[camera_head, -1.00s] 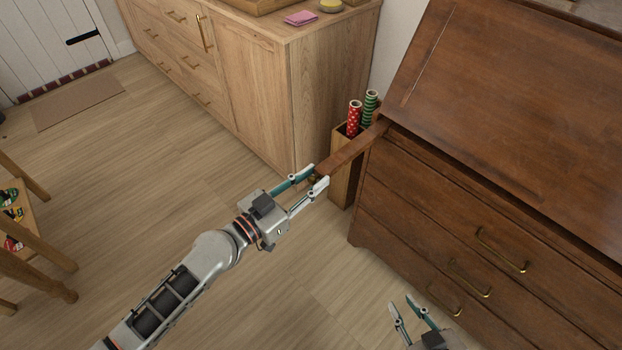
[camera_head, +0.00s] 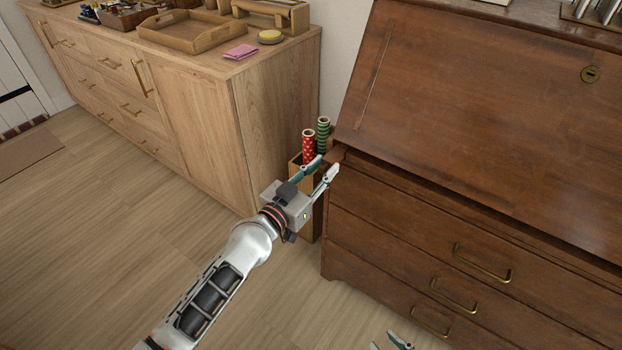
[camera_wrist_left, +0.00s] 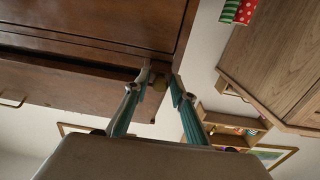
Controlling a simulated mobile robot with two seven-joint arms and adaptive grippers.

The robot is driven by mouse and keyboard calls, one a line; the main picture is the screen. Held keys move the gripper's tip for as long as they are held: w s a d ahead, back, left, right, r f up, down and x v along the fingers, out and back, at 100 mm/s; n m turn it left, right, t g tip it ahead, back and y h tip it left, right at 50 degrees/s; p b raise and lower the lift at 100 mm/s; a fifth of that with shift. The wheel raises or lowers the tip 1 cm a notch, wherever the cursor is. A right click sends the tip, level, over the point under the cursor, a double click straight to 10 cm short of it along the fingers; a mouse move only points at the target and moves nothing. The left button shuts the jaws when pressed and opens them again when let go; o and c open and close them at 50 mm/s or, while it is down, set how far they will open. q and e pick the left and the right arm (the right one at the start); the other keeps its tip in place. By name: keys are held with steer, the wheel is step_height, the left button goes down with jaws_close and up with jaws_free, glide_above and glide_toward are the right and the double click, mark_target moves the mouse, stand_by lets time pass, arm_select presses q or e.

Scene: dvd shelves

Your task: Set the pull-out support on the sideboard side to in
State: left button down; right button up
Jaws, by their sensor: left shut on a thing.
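The brown writing desk (camera_head: 450,120) stands at the right, its sloping front closed. The pull-out support on the sideboard side (camera_head: 333,154) is a brown wooden bar at the desk's upper left front corner; only a short piece shows beyond the front, partly hidden by my fingers. My left gripper (camera_head: 327,168) is at its front end.
The light oak sideboard (camera_head: 190,120) stands left of the desk, with a wooden tray (camera_head: 180,40) and a pink cloth (camera_head: 241,52) on top. Red and green wrapping rolls (camera_head: 308,147) stand in a wooden box between them. The floor in front is clear.

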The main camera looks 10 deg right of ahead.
arm_select(q)
steer(key=shift+w+d, duration=0.15)
steer(key=shift+d, duration=0.05)
steer(key=c, duration=2)
jaws_free()
steer(key=v, duration=1.2)
steer(key=shift+r, duration=0.1)
